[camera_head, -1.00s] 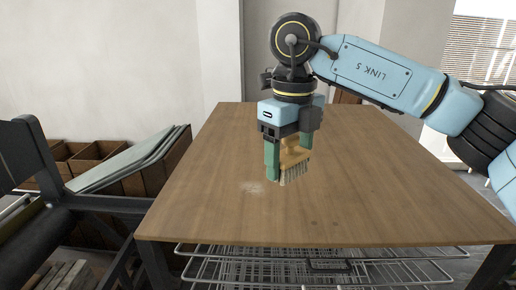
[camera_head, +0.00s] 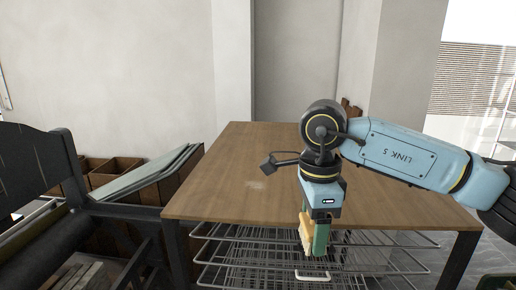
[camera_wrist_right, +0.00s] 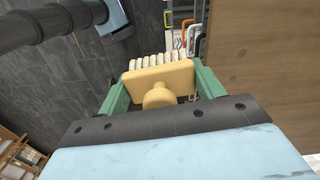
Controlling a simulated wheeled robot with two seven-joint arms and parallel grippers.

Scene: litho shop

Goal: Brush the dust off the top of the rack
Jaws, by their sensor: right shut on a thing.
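The rack has a flat brown wooden top (camera_head: 225,195) with wire shelves (camera_head: 235,255) under it. A faint pale patch of dust (camera_head: 257,184) lies on the top, left of my right arm. My right gripper (camera_head: 313,245), with green fingers, is shut on a wooden brush (camera_head: 305,231) and points down at the front edge of the top. In the right wrist view the brush (camera_wrist_right: 160,80) sits between the fingers, with its round knob towards me and pale bristles beyond. Grey floor shows past it, so it hangs off the edge. My left gripper is not in view.
A black-framed machine (camera_head: 35,165) stands at the left. Wooden bins (camera_head: 115,167) and a leaning grey-green board (camera_head: 145,167) are between it and the rack. A pale wall is behind. The left and back of the top are clear.

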